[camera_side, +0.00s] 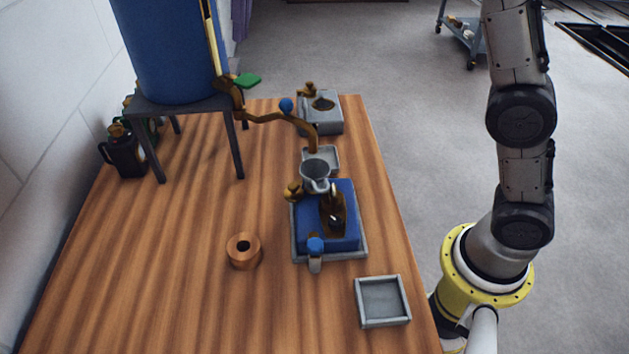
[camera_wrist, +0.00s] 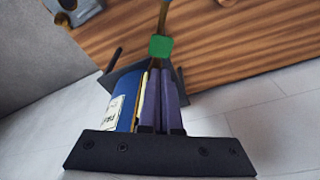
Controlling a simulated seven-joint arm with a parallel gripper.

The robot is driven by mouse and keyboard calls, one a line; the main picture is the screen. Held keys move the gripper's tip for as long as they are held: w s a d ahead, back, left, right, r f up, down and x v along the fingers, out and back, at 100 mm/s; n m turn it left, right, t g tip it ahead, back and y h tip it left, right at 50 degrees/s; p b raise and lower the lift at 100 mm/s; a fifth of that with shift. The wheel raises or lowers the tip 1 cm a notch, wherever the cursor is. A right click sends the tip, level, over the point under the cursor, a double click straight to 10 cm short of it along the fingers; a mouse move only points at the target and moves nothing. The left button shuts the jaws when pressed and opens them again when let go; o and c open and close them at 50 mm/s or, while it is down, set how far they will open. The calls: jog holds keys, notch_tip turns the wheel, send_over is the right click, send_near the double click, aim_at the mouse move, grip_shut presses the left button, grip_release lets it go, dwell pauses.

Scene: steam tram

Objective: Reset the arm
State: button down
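My gripper (camera_wrist: 161,72) shows in the wrist view as two long purple fingers on a black bar. The fingers lie close together at the middle of the bar, with no object seen between them. The blue tank (camera_wrist: 123,100) with a pale label is beside and beyond them on the left. In the side view the blue tank (camera_side: 168,45) stands on a dark stand (camera_side: 185,104) at the table's far left. A purple piece, likely my fingers, shows just right of the tank at the top edge. My arm rises at the right and leaves the top of the picture.
The wooden table (camera_side: 190,300) bears a blue block on a grey tray (camera_side: 358,255), a copper ring (camera_side: 243,252), an empty square tray (camera_side: 383,299), a grey box (camera_side: 322,118) and a black can (camera_side: 123,153). A brown pipe (camera_side: 262,118) with a green handle (camera_side: 248,80) reaches from the tank.

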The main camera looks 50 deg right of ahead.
jog(key=shift+r, duration=0.5)
jog(key=s+d+r+m+t, duration=0.1)
jog(key=s+d+r, duration=0.25)
jog(key=s, duration=0.55)
jog(key=s+d+r+m+t, duration=0.1)
jog(key=s+d+r, duration=0.1)
jog(key=s+d, duration=0.45)
jog(key=s+d+f+m+t, duration=0.1)
jog(key=s+f, duration=1.4)
jog(key=f, duration=0.4)
jog(key=shift+s+d+h, duration=0.15)
jog(key=shift+d+h, duration=0.15)
